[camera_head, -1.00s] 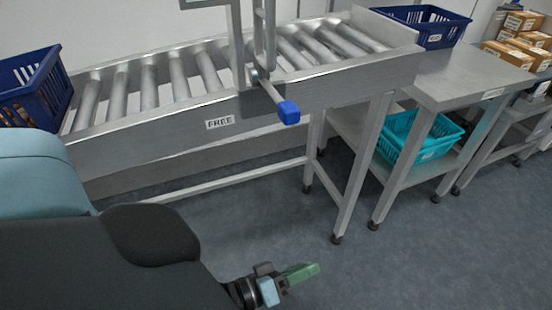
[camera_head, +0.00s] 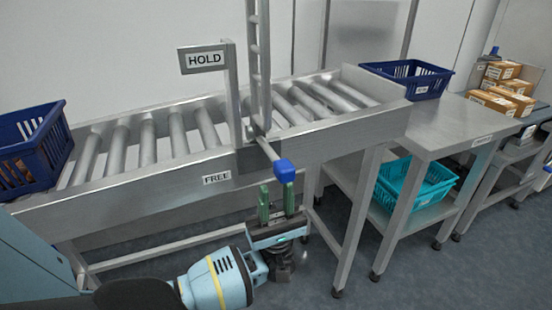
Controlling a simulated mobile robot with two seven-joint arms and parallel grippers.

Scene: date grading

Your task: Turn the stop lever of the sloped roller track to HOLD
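The stop lever (camera_head: 266,149) is a thin metal bar with a blue knob (camera_head: 285,170) at its end. It slants down to the right from the side of the sloped roller track (camera_head: 130,212). A HOLD sign (camera_head: 204,59) stands on a post above the track, and a FREE label (camera_head: 216,179) is on the side rail, left of the knob. My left gripper (camera_head: 276,192) is open and empty, its two green fingers pointing up just below the knob. The right fingertip is close under the knob; I cannot tell whether they touch. My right gripper is out of view.
A navy crate (camera_head: 42,150) sits at the track's left end. Another navy crate (camera_head: 420,82) stands at its right end. A metal table (camera_head: 440,118) adjoins on the right, with a teal basket (camera_head: 408,192) on its lower shelf. Cartons (camera_head: 505,93) stand at the far right.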

